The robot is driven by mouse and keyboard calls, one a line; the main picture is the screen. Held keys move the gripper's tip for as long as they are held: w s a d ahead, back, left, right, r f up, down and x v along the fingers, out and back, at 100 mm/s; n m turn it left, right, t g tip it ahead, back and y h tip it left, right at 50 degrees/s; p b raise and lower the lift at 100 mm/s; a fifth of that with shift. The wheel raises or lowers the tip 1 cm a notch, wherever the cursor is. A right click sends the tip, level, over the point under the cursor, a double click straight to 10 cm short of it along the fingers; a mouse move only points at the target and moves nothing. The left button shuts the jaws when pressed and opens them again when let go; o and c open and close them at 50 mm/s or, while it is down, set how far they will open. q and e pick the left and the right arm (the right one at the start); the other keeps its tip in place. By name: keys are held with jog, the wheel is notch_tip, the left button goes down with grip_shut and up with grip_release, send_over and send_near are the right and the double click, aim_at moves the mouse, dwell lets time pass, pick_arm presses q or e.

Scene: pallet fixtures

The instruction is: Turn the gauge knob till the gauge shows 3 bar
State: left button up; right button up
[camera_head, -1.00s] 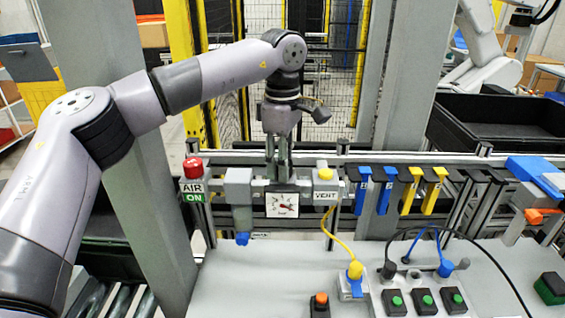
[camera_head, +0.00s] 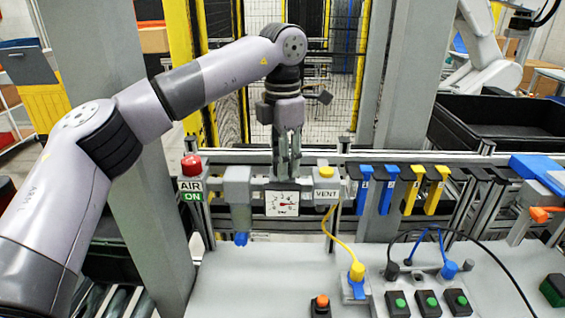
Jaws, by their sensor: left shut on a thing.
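The gauge (camera_head: 282,204) is a small square white dial with a red needle, on the rail between the AIR and VENT signs. Its numbers are too small to read surely. My left gripper (camera_head: 286,174) points straight down just above the gauge, its fingers shut on the gauge knob. The knob itself is mostly hidden between the fingertips. My right gripper is not in view.
A red button (camera_head: 192,165) stands above the AIR ON sign (camera_head: 191,190) to the left. A yellow button (camera_head: 326,172) sits above the VENT sign (camera_head: 326,194), close right of the gripper. Blue and yellow clips line the rail farther right.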

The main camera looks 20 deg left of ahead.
pick_arm(q)
jog(key=n+b, duration=0.1)
jog(key=n, duration=0.5)
jog(key=shift+n, duration=0.3)
jog(key=n+b, duration=0.1)
jog(key=n, duration=0.5)
jog(key=shift+r+b, duration=0.1)
jog(key=shift+b, duration=0.3)
jog(key=shift+n, duration=0.3)
jog(key=o, duration=1.1)
jog(key=shift+o, duration=0.2)
notch_tip(320, 180, up, 12)
